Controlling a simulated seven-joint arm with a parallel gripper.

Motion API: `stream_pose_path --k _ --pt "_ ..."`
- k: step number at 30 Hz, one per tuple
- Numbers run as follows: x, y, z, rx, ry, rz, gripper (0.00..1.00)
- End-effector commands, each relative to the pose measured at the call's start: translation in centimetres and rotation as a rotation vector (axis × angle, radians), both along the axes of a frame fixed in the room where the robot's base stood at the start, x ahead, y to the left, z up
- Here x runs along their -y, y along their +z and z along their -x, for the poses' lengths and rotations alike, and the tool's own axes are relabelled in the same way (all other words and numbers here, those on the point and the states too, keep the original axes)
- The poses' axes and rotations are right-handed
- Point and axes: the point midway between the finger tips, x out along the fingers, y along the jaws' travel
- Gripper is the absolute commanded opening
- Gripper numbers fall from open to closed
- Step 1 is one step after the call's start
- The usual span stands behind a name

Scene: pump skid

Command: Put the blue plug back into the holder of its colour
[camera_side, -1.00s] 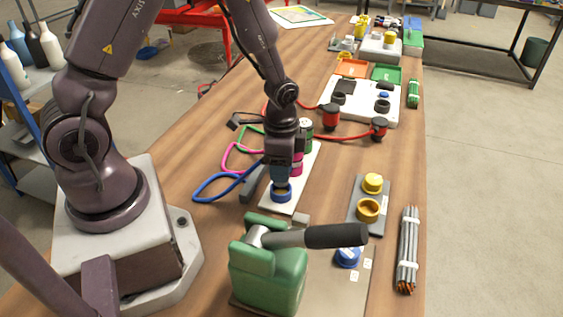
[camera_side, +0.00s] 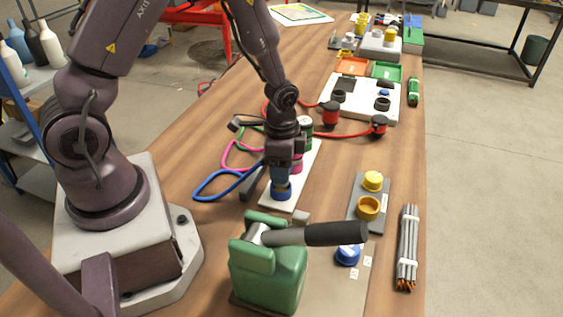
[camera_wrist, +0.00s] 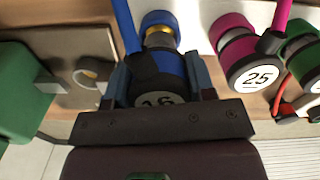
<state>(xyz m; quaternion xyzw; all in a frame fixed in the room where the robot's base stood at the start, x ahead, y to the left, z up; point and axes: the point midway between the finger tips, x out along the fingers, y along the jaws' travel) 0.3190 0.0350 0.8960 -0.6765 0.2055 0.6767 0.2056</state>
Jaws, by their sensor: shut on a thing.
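My gripper (camera_side: 282,160) is shut on the blue plug (camera_side: 281,176), which is upright just over the blue holder (camera_side: 281,192) at the near end of the white strip. In the wrist view, the plug (camera_wrist: 168,70) sits between the fingers (camera_wrist: 160,78), with a dark cap marked 16. A brass-coloured part shows between the plug and the blue holder (camera_wrist: 158,20). I cannot tell how far this part enters the holder. The plug's blue cable (camera_side: 215,187) loops out left onto the table.
A pink plug (camera_wrist: 247,55) marked 25 and a green plug (camera_wrist: 305,58) stand beside it on the strip. A green body with a black-handled lever (camera_side: 270,265) stands close in front. A grey plate with yellow caps (camera_side: 372,182) lies right.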

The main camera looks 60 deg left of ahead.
Motion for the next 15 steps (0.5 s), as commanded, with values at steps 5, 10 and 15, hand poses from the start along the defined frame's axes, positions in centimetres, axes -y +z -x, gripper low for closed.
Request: stream_pose_path --k 5,10,15 --pt "0.00 -0.37 -0.01 0.000 0.000 0.000 0.21" --pt "-0.01 -0.71 -0.03 0.001 0.000 -0.001 0.21" --pt "0.00 -1.06 -0.01 0.000 0.000 0.000 0.21"
